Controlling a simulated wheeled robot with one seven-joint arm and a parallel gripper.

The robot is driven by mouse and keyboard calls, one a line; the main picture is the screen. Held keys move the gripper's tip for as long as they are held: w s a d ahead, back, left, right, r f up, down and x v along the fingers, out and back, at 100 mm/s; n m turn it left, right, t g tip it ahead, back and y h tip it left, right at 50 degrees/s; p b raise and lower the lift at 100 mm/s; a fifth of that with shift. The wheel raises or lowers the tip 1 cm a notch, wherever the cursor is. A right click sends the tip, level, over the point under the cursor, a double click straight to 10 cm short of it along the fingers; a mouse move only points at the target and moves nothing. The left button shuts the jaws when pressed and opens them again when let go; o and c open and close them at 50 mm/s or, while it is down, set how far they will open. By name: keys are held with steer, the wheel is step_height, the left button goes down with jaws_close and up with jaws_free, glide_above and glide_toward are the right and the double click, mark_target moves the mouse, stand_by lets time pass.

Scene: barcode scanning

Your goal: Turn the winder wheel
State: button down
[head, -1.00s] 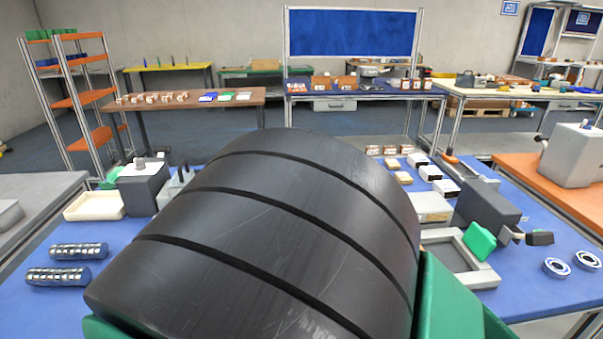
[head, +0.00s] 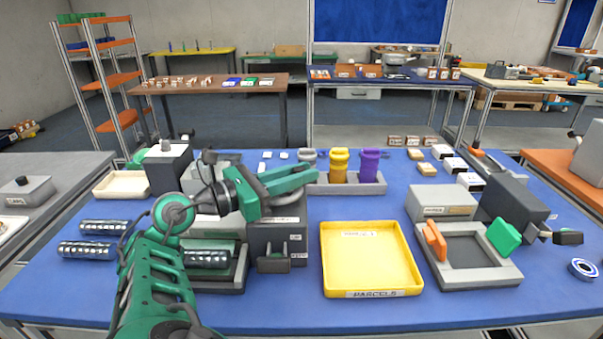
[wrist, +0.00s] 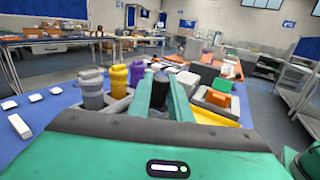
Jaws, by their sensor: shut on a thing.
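My gripper (head: 310,178) reaches in from the left over the blue table, its green fingers pointing right above a dark grey machine (head: 278,240). In the wrist view, the fingers are shut on a black rounded piece (wrist: 160,90), which stands upright between them. I cannot tell for sure whether this piece is the handle of the winder wheel. The wheel itself is not clear in either view; my gripper and arm cover part of the machine.
A yellow parcel tray (head: 371,262) is right of the machine. A rack (head: 350,187) with grey, yellow and purple containers stands behind. A grey frame (head: 468,256) with orange and green pads is further right. Metallic rolls (head: 84,249) lie at left. Front table strip is clear.

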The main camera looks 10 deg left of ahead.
steer(key=shift+f, duration=0.1)
stand_by(0.3)
steer(key=c, duration=1.6)
jaws_free()
steer(key=shift+v, duration=5.4)
